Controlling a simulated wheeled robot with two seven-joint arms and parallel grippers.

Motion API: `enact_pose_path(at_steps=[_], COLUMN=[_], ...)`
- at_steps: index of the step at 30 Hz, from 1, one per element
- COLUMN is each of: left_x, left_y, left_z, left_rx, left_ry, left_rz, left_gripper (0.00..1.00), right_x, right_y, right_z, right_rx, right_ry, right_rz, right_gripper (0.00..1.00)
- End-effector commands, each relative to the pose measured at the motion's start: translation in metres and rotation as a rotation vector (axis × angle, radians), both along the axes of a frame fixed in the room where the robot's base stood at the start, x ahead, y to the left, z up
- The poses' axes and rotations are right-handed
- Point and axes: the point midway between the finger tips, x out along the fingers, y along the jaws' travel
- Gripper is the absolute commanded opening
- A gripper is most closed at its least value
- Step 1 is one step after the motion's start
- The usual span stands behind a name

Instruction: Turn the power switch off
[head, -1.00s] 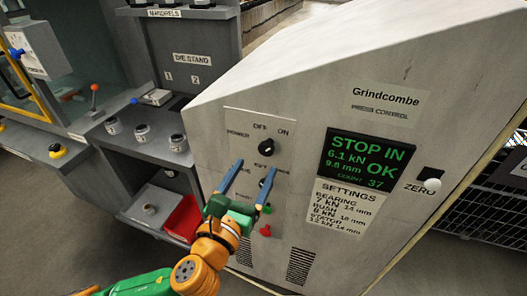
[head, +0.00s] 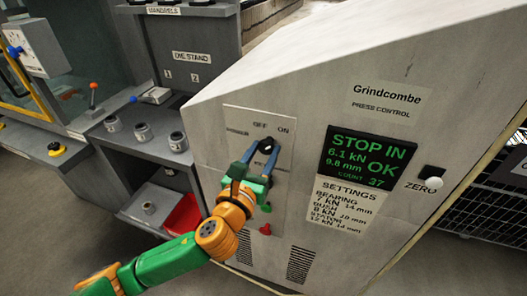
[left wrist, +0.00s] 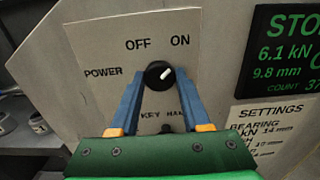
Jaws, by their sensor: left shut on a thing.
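The power switch is a round black knob (head: 266,145) on a pale panel of the Press Control cabinet, labelled POWER, OFF and ON. It also shows in the left wrist view (left wrist: 159,75), where its white pointer leans up and right, toward ON. My left gripper (head: 262,150) has its blue fingers on either side of the knob and is shut on it. In the left wrist view the fingertips (left wrist: 158,80) meet the knob's left and right sides. The gripper hides much of the panel below. My right gripper is not in view.
The green display (head: 350,155) is lit and reads STOP IN and OK. A white ZERO button (head: 433,183) is at the right. A red control (head: 265,229) sits below my gripper. A shelf unit with several metal cups (head: 145,133) and a red bin (head: 184,217) stands left.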

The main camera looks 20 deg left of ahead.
Motion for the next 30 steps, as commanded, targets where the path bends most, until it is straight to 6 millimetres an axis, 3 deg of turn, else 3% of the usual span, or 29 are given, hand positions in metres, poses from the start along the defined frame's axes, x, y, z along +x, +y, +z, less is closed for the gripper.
enact_pose_path(at_steps=[11, 30], left_x=[0.0, 0.0], left_y=[0.0, -0.001], left_z=[0.001, 0.001], left_rx=[-0.117, -0.707], left_ry=[0.006, 0.025], left_rz=[0.001, 0.002], left_gripper=[0.0, 0.0], right_x=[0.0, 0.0], right_y=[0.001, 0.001], right_z=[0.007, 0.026], right_rx=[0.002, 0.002], right_ry=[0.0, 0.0], right_rz=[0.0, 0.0], right_gripper=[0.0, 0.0])
